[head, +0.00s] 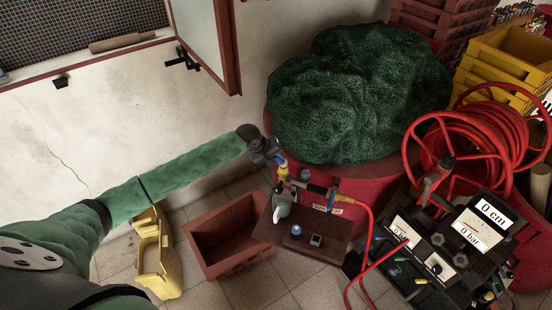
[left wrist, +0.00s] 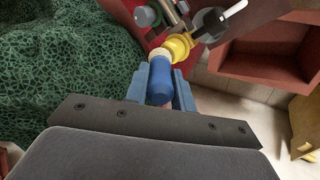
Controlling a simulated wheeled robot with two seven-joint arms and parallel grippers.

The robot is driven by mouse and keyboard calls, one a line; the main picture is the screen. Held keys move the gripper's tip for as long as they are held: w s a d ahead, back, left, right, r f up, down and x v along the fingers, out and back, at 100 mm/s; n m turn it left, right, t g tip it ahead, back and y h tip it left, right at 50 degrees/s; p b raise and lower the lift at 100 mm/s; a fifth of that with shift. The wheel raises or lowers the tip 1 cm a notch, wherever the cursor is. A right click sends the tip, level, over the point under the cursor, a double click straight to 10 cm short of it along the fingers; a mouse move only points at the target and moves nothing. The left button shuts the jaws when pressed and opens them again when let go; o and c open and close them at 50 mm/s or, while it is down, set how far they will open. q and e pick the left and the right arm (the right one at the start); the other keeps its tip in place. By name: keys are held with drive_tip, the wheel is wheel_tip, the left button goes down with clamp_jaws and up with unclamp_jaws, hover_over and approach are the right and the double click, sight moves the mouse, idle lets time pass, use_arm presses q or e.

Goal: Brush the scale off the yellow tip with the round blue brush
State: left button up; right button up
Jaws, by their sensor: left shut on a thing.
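My left gripper (head: 277,157) is in the middle of the head view, and it shows in the left wrist view (left wrist: 160,86). It is shut on the round blue brush (left wrist: 160,82), with one finger on each side. The brush's pale end (left wrist: 160,54) points at the yellow tip (left wrist: 180,46). The two meet in the picture; I cannot tell whether they touch. The yellow tip (head: 283,171) is just below my gripper in the head view. Scale on it is too small to make out. My right gripper is in neither view.
A small dark red shelf (head: 265,231) holds several small items below the tip. A red hose (head: 369,222) runs nearby. A green net heap (head: 355,95) is close behind. An empty reddish crate (head: 232,274) stands on the floor. A gauge console (head: 440,262) is at right.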

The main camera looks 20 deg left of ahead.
use_arm(q)
wheel_tip(320, 180, up, 2)
drive_tip(key=shift+r+p, duration=0.1)
drive_tip(key=shift+p, duration=0.45)
drive_tip(key=shift+r, duration=2.2)
